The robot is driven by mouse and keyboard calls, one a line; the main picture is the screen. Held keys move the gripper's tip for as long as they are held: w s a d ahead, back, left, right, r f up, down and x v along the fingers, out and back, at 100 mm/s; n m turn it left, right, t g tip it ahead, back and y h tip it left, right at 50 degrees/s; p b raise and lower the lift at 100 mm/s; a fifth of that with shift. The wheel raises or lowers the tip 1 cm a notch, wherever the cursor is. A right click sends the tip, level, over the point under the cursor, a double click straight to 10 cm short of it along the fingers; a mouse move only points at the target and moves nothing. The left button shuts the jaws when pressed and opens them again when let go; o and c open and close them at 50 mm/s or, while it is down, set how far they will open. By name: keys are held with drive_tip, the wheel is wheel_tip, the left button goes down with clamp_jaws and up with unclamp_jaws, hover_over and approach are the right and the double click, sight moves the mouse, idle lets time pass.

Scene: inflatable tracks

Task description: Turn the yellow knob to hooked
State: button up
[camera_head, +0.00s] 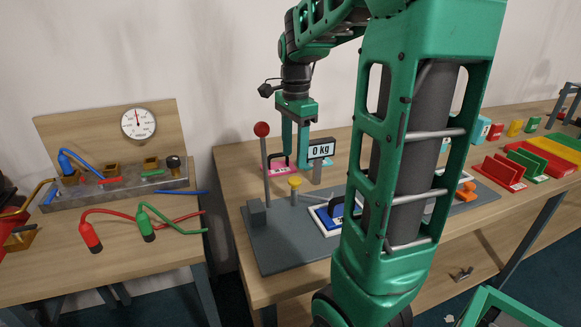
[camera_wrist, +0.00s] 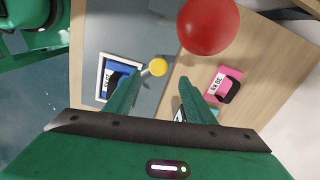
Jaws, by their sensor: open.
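The yellow knob (camera_head: 295,182) sits on a short upright stem on the grey base plate (camera_head: 290,247). In the wrist view the knob (camera_wrist: 158,67) shows as a round yellow top, just beyond the gap between my fingertips. My gripper (camera_head: 294,162) is open and points down, above and behind the knob in the head view. In the wrist view its two green fingers (camera_wrist: 160,88) are apart with nothing between them. I cannot tell the exact height gap to the knob, nor read which setting it is at.
A tall lever with a red ball (camera_head: 262,129) rises left of the knob; the ball looms close in the wrist view (camera_wrist: 208,25). A "0 kg" display (camera_head: 321,150) stands behind right.

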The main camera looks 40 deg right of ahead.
drive_tip(key=shift+r, duration=1.8)
